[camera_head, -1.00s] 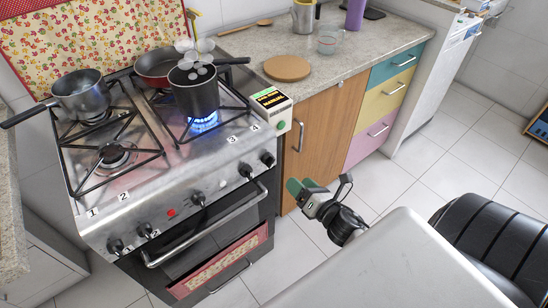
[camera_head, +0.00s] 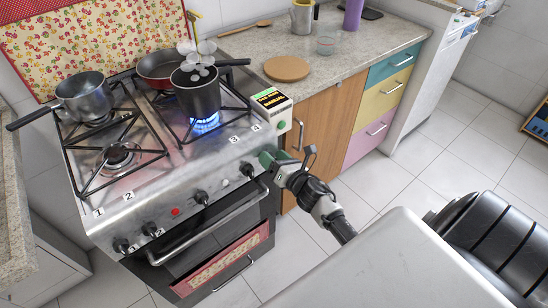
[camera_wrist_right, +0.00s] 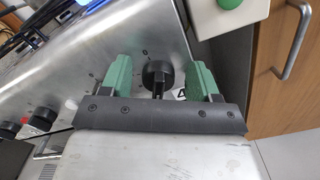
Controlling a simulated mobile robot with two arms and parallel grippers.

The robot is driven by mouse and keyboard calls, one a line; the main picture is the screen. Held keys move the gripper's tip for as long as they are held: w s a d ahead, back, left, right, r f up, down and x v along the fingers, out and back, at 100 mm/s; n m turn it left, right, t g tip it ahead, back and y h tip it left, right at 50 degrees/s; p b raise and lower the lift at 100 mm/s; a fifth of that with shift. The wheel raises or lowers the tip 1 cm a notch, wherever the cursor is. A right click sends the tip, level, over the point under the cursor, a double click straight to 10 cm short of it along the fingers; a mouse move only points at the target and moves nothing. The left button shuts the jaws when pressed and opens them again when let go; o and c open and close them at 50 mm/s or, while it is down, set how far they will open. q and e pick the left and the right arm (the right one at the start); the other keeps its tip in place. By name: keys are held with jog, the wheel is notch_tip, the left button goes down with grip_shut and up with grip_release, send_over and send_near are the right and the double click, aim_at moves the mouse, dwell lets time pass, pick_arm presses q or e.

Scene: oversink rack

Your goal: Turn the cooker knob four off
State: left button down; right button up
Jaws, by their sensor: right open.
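The cooker (camera_head: 150,190) stands at the left with a row of black knobs on its front. Knob four (camera_wrist_right: 157,74) is black and shows between my right gripper's two green fingers in the right wrist view, with part of a 4 label beside it. I cannot tell whether the fingers touch the knob. My left gripper is not in view.
A white box with a green button (camera_head: 281,124) sits just right of the knob. The oven handle (camera_head: 207,226) runs below the knobs. A wooden cabinet door (camera_head: 325,120) is to the right. The tiled floor in front is clear.

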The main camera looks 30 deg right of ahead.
jog(key=c, duration=0.9)
jog(key=shift+o, duration=0.2)
